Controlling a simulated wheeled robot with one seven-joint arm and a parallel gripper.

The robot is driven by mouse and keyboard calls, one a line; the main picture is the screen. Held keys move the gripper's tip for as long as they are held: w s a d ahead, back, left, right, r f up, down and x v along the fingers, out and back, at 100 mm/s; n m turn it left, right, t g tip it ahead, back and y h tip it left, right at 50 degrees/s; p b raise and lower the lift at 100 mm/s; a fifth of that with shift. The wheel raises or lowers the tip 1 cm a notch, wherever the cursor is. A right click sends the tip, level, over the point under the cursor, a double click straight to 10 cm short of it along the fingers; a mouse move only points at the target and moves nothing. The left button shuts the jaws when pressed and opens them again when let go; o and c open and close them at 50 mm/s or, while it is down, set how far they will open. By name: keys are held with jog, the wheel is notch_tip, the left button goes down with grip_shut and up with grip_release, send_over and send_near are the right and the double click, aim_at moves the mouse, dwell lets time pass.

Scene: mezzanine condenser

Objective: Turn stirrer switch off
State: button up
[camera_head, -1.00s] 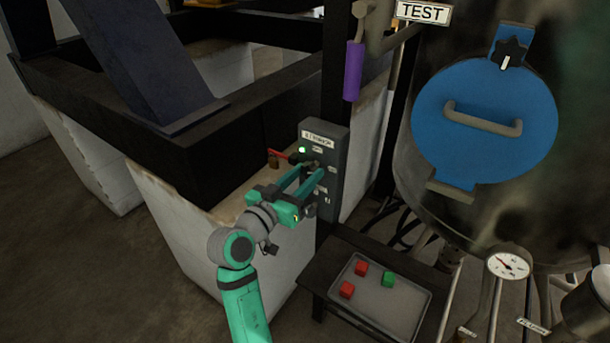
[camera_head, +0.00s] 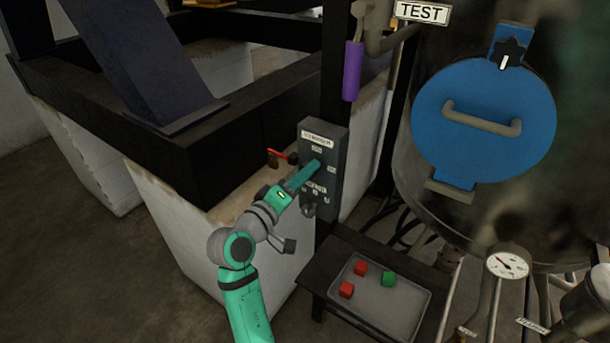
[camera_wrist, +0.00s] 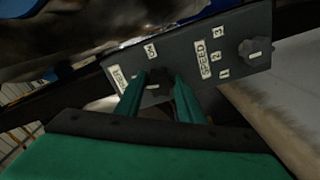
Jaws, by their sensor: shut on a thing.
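The stirrer control box (camera_head: 335,141) is a grey upright panel on a dark post in the head view. In the wrist view the panel (camera_wrist: 235,45) shows labels and two dark knobs. My gripper (camera_head: 316,165) reaches the panel's upper part, seen almost edge-on. In the wrist view its two green fingers (camera_wrist: 160,82) stand on either side of the stirrer switch knob (camera_wrist: 160,77) and are shut on it. The speed knob (camera_wrist: 255,50) is clear of the fingers; it also shows low on the box in the head view (camera_head: 309,209). The fingers partly hide the switch and its label.
A tray (camera_head: 405,312) with red and green cubes stands on a low dark table below right. A purple-handled lever (camera_head: 352,70) hangs above the box. A red-handled valve (camera_head: 279,155) sits close left of it. A blue hatch (camera_head: 480,150) is at right.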

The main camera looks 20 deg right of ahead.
jog(key=shift+n, duration=1.2)
jog(key=o, duration=1.1)
jog(key=shift+c, duration=0.2)
jog(key=v, duration=1.1)
